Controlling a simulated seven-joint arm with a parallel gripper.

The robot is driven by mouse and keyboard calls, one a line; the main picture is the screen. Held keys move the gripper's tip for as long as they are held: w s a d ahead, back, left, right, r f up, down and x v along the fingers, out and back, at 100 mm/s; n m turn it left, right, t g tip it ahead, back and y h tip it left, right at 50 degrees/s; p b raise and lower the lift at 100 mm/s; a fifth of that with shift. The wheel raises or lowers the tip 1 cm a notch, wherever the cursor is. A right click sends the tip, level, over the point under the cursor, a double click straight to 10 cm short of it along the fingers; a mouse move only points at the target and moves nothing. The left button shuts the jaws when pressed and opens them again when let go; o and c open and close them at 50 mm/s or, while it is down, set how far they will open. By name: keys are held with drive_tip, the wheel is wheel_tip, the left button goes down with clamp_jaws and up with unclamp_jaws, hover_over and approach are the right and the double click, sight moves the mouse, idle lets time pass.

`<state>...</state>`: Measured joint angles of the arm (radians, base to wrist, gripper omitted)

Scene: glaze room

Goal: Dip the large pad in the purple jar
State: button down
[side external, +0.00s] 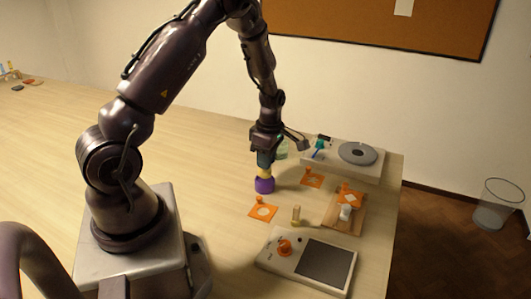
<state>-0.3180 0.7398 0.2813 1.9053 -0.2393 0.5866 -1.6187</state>
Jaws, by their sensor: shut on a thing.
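The purple jar (264,186) stands on the table below my gripper. My gripper (264,158) points down over it and is shut on a pad with a yellow part (264,174) showing under the fingers. The yellow part is at the jar's mouth. I cannot tell whether it is inside the jar or just above it. The fingers hide the upper part of the pad. A smaller upright piece with a yellowish top (296,214) stands on the table to the right and nearer the camera; it may be another pad.
Orange stencils (263,209) (311,178) lie near the jar. A device with an orange knob (285,247) is in front; a turntable unit (357,153) is behind. A greenish object (282,150) is beside my gripper.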

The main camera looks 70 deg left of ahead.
drive_tip(key=shift+f, duration=0.2)
drive_tip(key=shift+f, duration=0.25)
drive_tip(key=shift+f, duration=0.15)
idle(0.4)
drive_tip(key=shift+f, duration=0.65)
drive_tip(key=shift+f, duration=0.4)
idle(0.8)
drive_tip(key=shift+r, duration=0.15)
drive_tip(key=shift+r, duration=3)
